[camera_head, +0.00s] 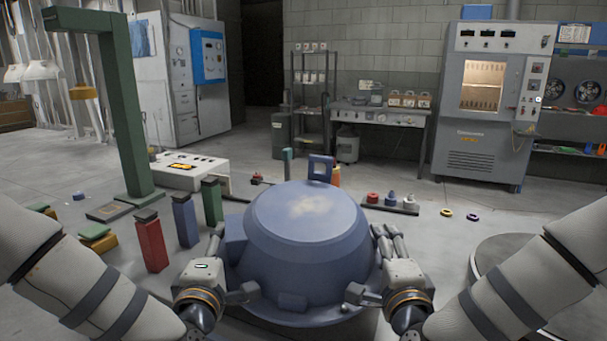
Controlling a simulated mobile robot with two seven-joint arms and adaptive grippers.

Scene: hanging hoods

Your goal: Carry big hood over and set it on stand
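A tall green gallows-shaped stand (125,115) rises at the left. A round grey platform (505,250) shows at the lower right, partly hidden by my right arm. Which one is the stand is unclear.
Red (150,240), blue (185,219) and green (212,201) posts stand left of the hood. A white control box (190,172) lies behind them. Small coloured pieces on a dark strip (395,207) lie behind the hood.

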